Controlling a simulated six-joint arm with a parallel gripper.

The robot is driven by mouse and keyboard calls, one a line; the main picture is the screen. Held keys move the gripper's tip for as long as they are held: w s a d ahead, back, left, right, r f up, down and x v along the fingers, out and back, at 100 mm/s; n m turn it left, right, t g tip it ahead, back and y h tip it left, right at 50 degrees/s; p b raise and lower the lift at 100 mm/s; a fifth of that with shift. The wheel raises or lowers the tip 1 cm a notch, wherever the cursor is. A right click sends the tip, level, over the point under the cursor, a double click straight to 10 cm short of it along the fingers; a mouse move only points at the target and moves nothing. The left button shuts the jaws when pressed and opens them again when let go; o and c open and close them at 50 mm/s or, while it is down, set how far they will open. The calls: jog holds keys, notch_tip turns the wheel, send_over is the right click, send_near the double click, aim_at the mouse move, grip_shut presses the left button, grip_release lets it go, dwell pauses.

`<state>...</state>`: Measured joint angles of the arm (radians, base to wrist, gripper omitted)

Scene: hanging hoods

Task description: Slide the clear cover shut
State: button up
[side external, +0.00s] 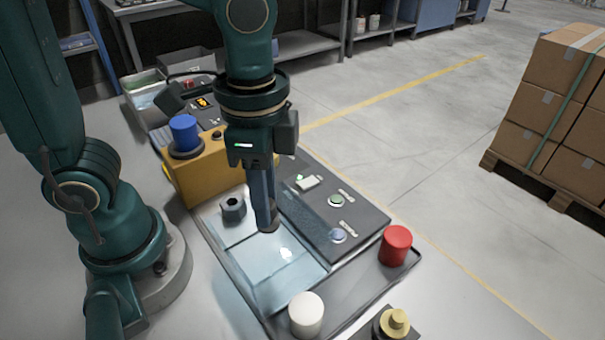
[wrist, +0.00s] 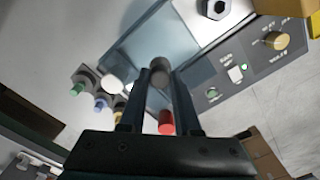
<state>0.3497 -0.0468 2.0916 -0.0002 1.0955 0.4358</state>
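The clear cover (side external: 285,270) is a bluish see-through pane lying over the near part of a bright, pale recess. It also shows in the wrist view (wrist: 165,35). A dark hex nut (side external: 233,209) sits in the far part of the recess, which looks uncovered; the nut is at the top of the wrist view (wrist: 216,9). My gripper (side external: 267,225) points down at the pane. In the wrist view its two fingers (wrist: 160,78) stand either side of a grey round knob (wrist: 159,68) on the cover and appear closed on it.
A yellow block with a blue knob (side external: 184,130) stands beyond the recess. A control panel (side external: 330,205) with buttons runs along the right. A red cylinder (side external: 396,245), a white cylinder (side external: 306,313) and a yellow knob (side external: 395,322) stand at the near end.

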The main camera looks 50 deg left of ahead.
grip_shut()
dwell(1.1)
